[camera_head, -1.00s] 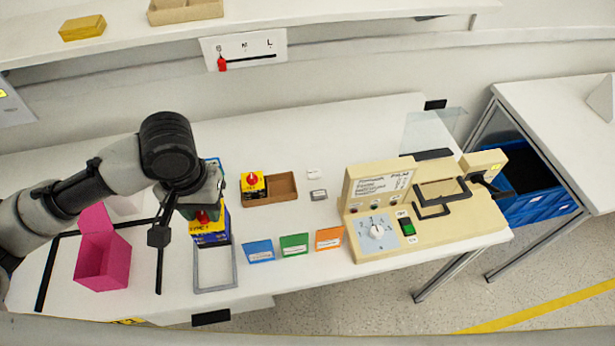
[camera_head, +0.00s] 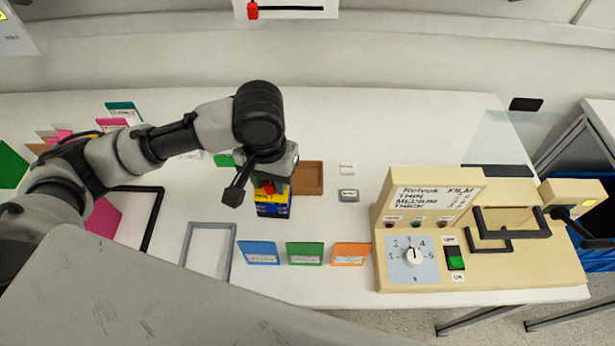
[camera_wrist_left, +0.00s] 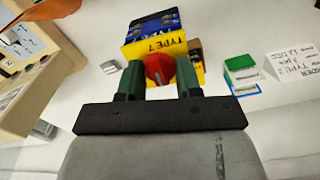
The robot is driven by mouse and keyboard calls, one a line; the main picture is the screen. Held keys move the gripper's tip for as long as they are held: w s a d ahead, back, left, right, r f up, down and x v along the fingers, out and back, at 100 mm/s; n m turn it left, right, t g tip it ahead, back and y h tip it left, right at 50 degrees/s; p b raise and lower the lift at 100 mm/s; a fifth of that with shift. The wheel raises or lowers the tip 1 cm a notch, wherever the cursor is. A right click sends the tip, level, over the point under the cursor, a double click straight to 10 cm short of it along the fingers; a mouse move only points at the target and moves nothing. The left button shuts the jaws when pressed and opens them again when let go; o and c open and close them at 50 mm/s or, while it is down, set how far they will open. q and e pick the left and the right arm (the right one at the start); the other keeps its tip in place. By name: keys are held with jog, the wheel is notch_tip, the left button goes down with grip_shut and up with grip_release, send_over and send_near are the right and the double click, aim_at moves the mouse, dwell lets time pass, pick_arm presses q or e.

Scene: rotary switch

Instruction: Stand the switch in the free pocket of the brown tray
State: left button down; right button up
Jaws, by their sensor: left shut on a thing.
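The switch (camera_head: 272,205), a yellow and blue block marked TYPE 7 with a red knob, hangs below my left gripper (camera_head: 268,184). In the left wrist view the green fingers are closed around the red knob (camera_wrist_left: 159,69), with the yellow face (camera_wrist_left: 182,45) beyond them. The brown tray (camera_head: 322,178) lies just right of and behind the gripper in the head view. Its right pocket shows empty; its left part is hidden by the gripper. A little of the tray (camera_wrist_left: 195,45) shows behind the switch in the left wrist view. My right gripper is not in view.
Blue (camera_head: 259,253), green (camera_head: 305,254) and orange (camera_head: 351,254) cards stand in front of the tray. A grey frame (camera_head: 185,250) lies to the left. A beige machine (camera_head: 480,260) with a dial stands to the right. A small grey block (camera_head: 348,195) lies right of the tray.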

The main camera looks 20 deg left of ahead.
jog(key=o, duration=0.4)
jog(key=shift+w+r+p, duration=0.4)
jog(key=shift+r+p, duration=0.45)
jog(key=shift+p, duration=0.15)
pick_arm(q)
jog(key=w+d+r+p, duration=0.3)
jog(key=w+d, duration=0.1)
jog(key=d, duration=0.6)
jog(key=shift+n, duration=0.4)
jog(key=shift+w+a+f+p, duration=0.25)
jog(key=shift+w+a+f, duration=1.15)
jog(key=shift+f, duration=0.45)
jog(key=shift+w+a+f+p, duration=0.25)
jog(key=shift+w+a+f, duration=0.8)
jog(key=shift+w+f, duration=0.7)
jog(key=shift+w+a+f+p, duration=0.25)
jog(key=shift+w+a+f, duration=1.05)
jog(key=shift+f, duration=0.65)
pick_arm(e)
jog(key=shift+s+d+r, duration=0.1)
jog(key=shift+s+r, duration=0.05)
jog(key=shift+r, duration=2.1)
pick_arm(q)
jog(key=shift+f, duration=0.1)
jog(key=c, duration=1.1)
grip_release()
jog(key=o, duration=0.3)
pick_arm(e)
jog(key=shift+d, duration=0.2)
